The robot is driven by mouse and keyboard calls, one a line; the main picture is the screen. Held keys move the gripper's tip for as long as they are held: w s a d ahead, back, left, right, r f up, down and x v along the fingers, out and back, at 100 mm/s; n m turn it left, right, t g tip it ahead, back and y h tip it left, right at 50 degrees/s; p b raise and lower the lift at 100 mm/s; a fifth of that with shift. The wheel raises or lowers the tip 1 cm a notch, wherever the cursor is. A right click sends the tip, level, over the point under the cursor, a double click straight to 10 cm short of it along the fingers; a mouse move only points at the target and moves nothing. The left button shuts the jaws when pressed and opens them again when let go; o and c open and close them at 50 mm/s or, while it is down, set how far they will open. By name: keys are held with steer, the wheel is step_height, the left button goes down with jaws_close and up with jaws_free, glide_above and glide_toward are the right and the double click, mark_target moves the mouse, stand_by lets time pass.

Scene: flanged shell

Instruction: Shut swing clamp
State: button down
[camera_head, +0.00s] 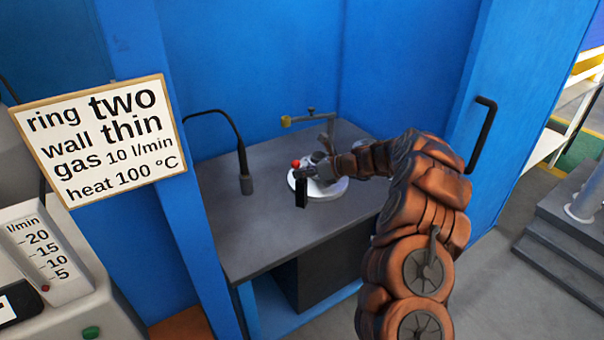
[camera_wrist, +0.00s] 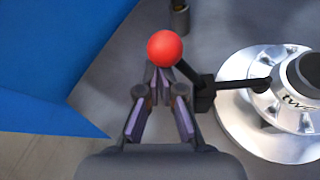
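The swing clamp has a red ball knob (camera_wrist: 165,48) on a black lever that runs down to a black block (camera_wrist: 204,96). A black arm reaches from the block over the silver flange (camera_wrist: 235,95) to the rim of the dark-topped hub, which bears the word "two". In the head view the red knob (camera_head: 295,163) and white flanged base (camera_head: 332,190) sit on the bench, my gripper partly hiding the hub.
The grey bench (camera_head: 250,235) stands in a blue booth. A black gooseneck (camera_head: 245,180) rises at its left and a brass-coloured fitting (camera_head: 300,120) at its back. A sign (camera_head: 100,140) reads "ring two, wall thin, gas 10 l/min, heat 100 °C". The bench's front left is clear.

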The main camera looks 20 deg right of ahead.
steer(key=shift+w+d+r, duration=0.4)
steer(key=shift+d+r, duration=0.1)
steer(key=shift+r, duration=0.1)
step_height(320, 180, down, 4)
steer(key=s+a+b, duration=0.1)
steer(key=s+b, duration=0.1)
steer(key=f+b+v, duration=0.1)
steer(key=b+v, duration=0.1)
steer(key=v, duration=0.7)
steer(key=shift+d+b, duration=0.3)
steer(key=shift+d, duration=0.05)
steer(key=shift+r, duration=0.1)
